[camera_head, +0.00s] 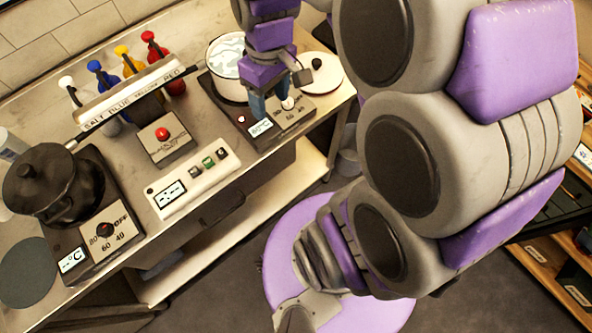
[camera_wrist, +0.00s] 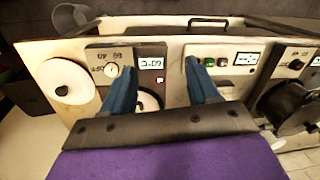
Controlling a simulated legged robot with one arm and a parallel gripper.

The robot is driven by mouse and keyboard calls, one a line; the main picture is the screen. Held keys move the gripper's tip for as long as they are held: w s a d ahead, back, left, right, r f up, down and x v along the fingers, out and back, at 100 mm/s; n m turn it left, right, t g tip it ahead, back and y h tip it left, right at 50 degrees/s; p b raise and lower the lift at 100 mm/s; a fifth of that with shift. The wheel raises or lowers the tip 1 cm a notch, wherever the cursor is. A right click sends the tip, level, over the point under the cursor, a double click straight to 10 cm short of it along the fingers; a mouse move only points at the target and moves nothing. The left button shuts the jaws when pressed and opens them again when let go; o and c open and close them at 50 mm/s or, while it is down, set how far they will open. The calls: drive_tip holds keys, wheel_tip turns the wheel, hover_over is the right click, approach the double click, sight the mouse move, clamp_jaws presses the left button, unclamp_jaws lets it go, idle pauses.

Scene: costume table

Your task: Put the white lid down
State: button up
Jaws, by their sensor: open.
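The white lid (camera_head: 319,76) is a flat round disc with a small black knob. It lies knob up at the right end of the metal table, beside the right hot plate. It also shows at the left of the wrist view (camera_wrist: 70,88). My gripper (camera_head: 264,108) has blue fingers and is above the right hot plate's front panel, to the left of the lid and apart from it. In the wrist view my gripper (camera_wrist: 160,68) has its fingers spread with nothing between them. A white pot (camera_head: 229,85) with pale contents stands uncovered on the right hot plate, partly hidden by my arm.
The right hot plate (camera_head: 253,130) has a dial and display. A button box (camera_head: 193,184) and red-button box (camera_head: 163,139) stand mid-table. A black lidded pot (camera_head: 60,184) is at the left. Several coloured bottles (camera_head: 104,88) stand behind a labelled rack. A purple stool seat (camera_head: 285,245) is in front.

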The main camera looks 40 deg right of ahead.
drive_tip(key=s+a+f+m, duration=0.1)
drive_tip(key=s+a, duration=0.1)
drive_tip(key=s, duration=0.6)
drive_tip(key=s+a+f+m+g+h, duration=0.1)
drive_tip(key=s+a+m, duration=0.1)
drive_tip(key=s, duration=0.6)
drive_tip(key=shift+a, duration=0.3)
